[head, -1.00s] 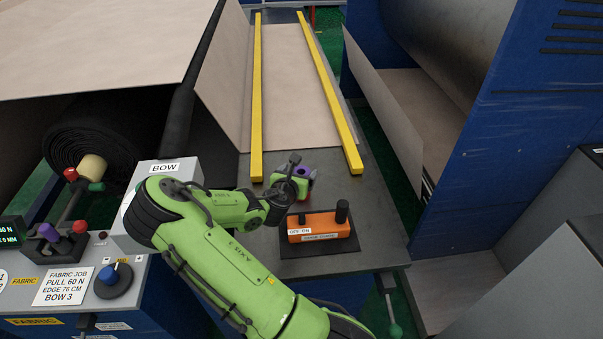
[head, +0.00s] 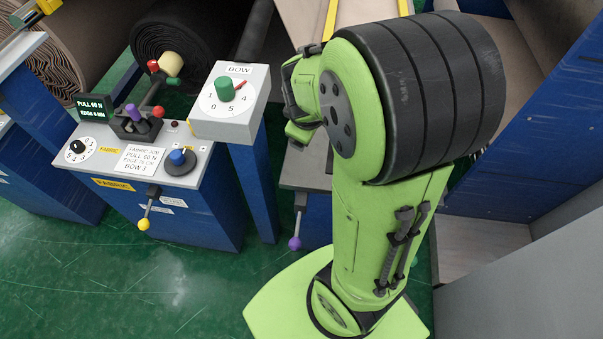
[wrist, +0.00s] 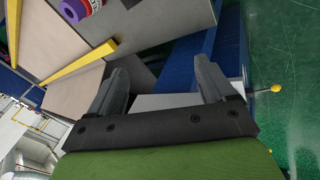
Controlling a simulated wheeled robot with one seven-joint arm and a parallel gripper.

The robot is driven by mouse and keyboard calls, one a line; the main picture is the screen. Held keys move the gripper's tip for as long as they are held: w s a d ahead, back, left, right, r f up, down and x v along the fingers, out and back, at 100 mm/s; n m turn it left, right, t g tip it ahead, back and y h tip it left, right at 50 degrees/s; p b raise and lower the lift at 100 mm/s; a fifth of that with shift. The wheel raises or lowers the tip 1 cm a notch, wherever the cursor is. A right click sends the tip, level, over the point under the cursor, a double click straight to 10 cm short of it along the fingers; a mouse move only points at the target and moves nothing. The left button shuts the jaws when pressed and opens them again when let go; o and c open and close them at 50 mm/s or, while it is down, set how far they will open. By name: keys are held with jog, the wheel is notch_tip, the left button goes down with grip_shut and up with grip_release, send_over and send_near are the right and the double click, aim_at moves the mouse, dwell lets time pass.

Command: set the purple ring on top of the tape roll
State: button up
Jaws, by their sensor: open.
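In the wrist view, a purple ring-like end (wrist: 75,9) with a dark hollow shows at the top edge. It adjoins a banded red, white and purple round body (wrist: 95,6), perhaps the tape roll. Both are cut off by the frame, so I cannot tell whether the ring rests on the roll or is part of it. My gripper (wrist: 161,66) is open, its two dark fingers spread with nothing between them, well apart from the purple thing. In the head view my arm hides the worktop, and neither the ring nor the roll can be seen there.
A control console (head: 150,150) with knobs and levers stands at left, with a grey BOW dial box (head: 232,115) beside my arm. Yellow rails (wrist: 80,62) edge the board. A purple-knobbed lever (head: 295,243) hangs low at the front. Green floor (head: 130,280) is open at lower left.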

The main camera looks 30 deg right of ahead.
jog(key=s+a+r+m+y, duration=0.1)
jog(key=s+a+r+m, duration=0.2)
jog(key=s+a+r, duration=0.2)
jog(key=s+a+r+m+t+y, duration=0.1)
jog(key=s+a+r, duration=0.4)
jog(key=s, duration=0.5)
jog(key=shift+s+a+m+y, duration=0.25)
jog(key=shift+a+m+y, duration=0.25)
jog(key=shift+a+m, duration=0.4)
